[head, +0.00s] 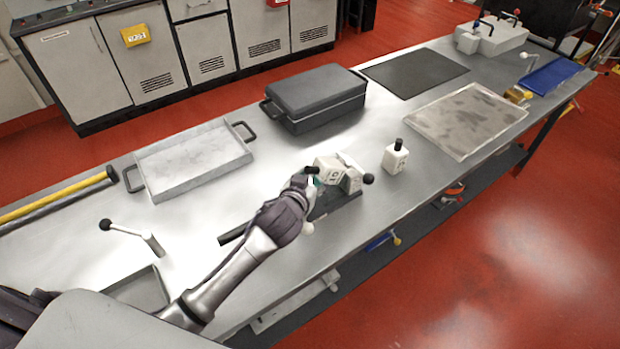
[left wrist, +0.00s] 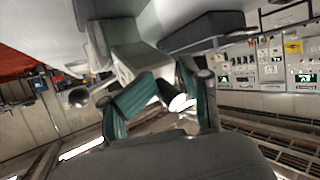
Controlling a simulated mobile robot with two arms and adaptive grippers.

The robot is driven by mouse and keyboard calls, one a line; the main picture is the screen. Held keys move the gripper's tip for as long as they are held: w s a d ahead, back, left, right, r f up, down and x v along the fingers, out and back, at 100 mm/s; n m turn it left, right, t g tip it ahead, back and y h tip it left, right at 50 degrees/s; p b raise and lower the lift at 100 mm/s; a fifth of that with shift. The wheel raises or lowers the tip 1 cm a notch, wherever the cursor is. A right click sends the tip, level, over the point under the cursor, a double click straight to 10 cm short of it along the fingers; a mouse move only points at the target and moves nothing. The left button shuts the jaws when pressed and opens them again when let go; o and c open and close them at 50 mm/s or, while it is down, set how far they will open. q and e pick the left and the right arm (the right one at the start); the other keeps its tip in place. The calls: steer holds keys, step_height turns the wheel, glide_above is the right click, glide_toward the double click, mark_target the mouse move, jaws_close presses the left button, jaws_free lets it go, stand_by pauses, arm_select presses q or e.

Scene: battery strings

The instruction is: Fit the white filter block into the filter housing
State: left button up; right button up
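A white block marked "10" (head: 328,174) is in the middle of the table in the head view, with a black knob (head: 312,170) at its upper left. It is at a white fixture (head: 351,180) with a black ball-ended lever on a dark base plate (head: 338,203), which I take for the housing. Whether the block is inside or beside it is unclear. My left gripper (head: 314,182) is right at the block. In the left wrist view its teal fingers (left wrist: 177,80) point at a pale block (left wrist: 128,65); their grip is unclear. A second white block (head: 395,158) with a black knob stands upright to the right.
A grey tray (head: 190,160) and a dark lidded case (head: 315,95) stand behind. A dark mat (head: 415,72) and a metal-rimmed panel (head: 467,120) lie to the right. A lever with a black ball (head: 130,232) stands at the left. Table around the second block is clear.

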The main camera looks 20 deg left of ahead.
arm_select(q)
steer(key=b+v, duration=0.1)
steer(key=v, duration=1.1)
steer(key=shift+w, duration=0.1)
stand_by(0.4)
